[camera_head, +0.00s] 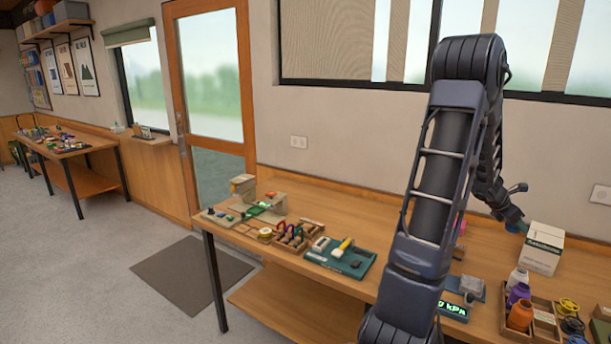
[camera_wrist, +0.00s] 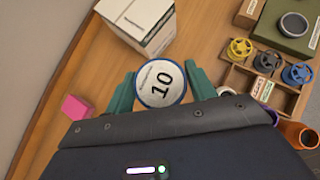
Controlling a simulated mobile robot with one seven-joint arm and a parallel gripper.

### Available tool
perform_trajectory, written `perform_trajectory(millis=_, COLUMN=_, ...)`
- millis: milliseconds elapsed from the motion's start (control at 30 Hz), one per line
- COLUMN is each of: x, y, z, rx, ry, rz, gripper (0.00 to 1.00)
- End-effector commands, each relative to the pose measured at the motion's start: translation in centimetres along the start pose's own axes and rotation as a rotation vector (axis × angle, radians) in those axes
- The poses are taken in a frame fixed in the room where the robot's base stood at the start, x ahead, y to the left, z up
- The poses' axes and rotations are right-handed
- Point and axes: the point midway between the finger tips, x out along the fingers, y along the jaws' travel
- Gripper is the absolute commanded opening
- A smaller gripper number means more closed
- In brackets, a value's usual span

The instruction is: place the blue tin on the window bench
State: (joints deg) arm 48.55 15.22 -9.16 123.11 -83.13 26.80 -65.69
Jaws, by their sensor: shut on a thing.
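My gripper (camera_wrist: 161,92) is shut on a round tin (camera_wrist: 160,82) in the wrist view, one teal finger on each side. The tin's white top reads "10"; its side is mostly hidden, with a thin dark rim showing. In the head view my gripper (camera_head: 514,216) is at the right, over the back of the long wooden bench (camera_head: 330,287), left of a white carton. The tin is hard to make out there. I cannot tell whether it touches the bench. This bench stands under the wide window; another table (camera_head: 75,150) stands at the far left near a smaller window.
The white carton (camera_head: 541,248) stands close beside the tin; it also shows in the wrist view (camera_wrist: 140,22). A wooden tray (camera_head: 543,322) of bottles and spools is at the front right. A pink block (camera_wrist: 76,107) lies left. A green mat (camera_head: 340,262) with tools is further left.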

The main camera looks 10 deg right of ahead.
Motion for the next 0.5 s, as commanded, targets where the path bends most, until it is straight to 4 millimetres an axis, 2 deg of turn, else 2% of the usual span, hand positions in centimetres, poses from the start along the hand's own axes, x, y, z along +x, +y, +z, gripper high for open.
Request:
perform_trajectory(millis=267, x=-2.8, y=7.9, z=-4.5, rx=-0.118, ry=0.002, rz=0.125, gripper=0.29)
perform_trajectory(millis=500, x=-7.1, y=16.1, z=-10.6, rx=-0.256, ry=0.002, rz=0.273, gripper=0.29)
